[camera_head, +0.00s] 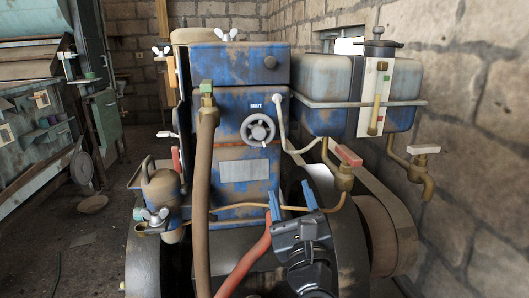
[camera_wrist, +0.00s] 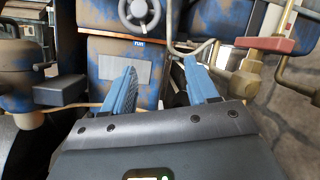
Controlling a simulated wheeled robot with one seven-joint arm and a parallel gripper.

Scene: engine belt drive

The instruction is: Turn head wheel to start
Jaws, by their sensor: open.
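The head wheel (camera_head: 258,130) is a small grey spoked handwheel on the front of the worn blue engine block, just below a label reading "start". It also shows at the top of the wrist view (camera_wrist: 139,12), partly cut off, with a label reading "run" below it. My gripper (camera_head: 292,197) has two blue fingers and is below and a little right of the wheel, apart from it. In the wrist view the gripper (camera_wrist: 160,80) is open, its fingers apart with nothing between them.
A red-handled brass valve (camera_head: 345,165) and bent pipes stand right of my gripper. A thick brown hose (camera_head: 203,190) rises left of the wheel. A belt (camera_head: 385,205) runs at the right, near the stone wall. A blue tank (camera_head: 330,90) sits behind.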

